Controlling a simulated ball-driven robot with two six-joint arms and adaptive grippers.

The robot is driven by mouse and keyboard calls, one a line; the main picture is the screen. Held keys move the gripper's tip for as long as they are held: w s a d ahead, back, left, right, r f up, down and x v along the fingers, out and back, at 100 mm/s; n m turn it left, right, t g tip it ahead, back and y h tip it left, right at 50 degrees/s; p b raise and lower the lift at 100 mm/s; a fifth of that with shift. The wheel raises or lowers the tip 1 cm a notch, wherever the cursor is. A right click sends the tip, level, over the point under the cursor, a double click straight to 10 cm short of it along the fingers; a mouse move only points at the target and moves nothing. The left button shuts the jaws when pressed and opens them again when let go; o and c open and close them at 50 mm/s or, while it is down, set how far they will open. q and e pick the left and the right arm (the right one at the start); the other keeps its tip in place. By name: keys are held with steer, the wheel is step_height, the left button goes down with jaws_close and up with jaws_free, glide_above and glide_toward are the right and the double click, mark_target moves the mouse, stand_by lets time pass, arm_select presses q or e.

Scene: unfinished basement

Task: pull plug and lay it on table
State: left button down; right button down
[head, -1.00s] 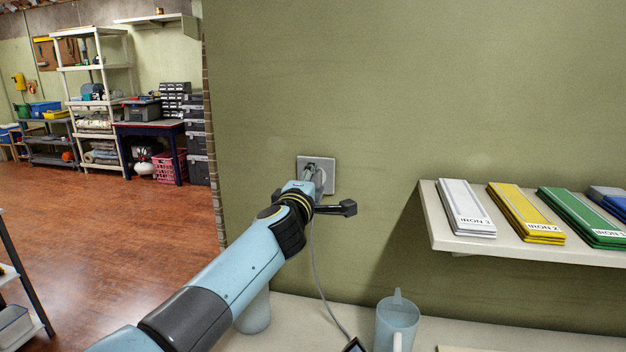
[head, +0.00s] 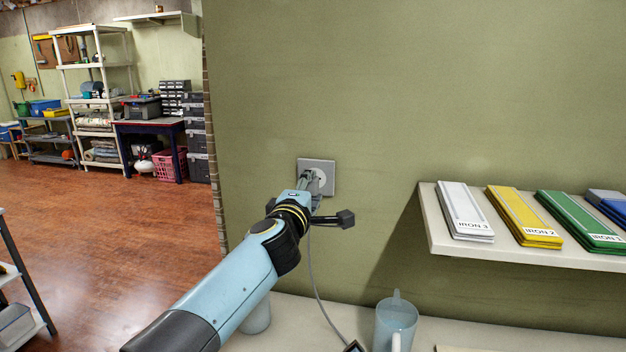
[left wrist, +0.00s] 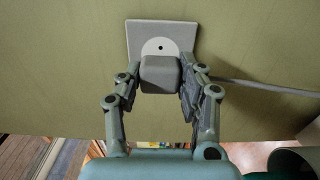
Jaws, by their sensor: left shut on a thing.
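The plug (left wrist: 160,74) is a grey block. My left gripper (left wrist: 160,88) is shut on it, one finger on each side. The wall outlet (left wrist: 180,36) is a square grey plate with a pale round face. One dark hole shows just above the plug, which seems to be off the face; the exact gap is hard to judge. In the head view, my left gripper (head: 311,180) is just in front of the outlet (head: 328,167) and mostly hides the plug. A grey cord (head: 318,285) hangs down to the pale table (head: 290,308). My right gripper is not in view.
A light blue mug (head: 396,325) stands on the table, and another pale blue vessel (head: 258,318) is partly behind my arm. A dark object (head: 354,347) is at the bottom edge. A wall shelf (head: 440,222) with labelled strips is at the right.

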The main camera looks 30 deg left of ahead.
arm_select(q)
steer(key=shift+p+v, duration=0.5)
steer(key=shift+v, duration=1.05)
steer(key=shift+g, duration=0.3)
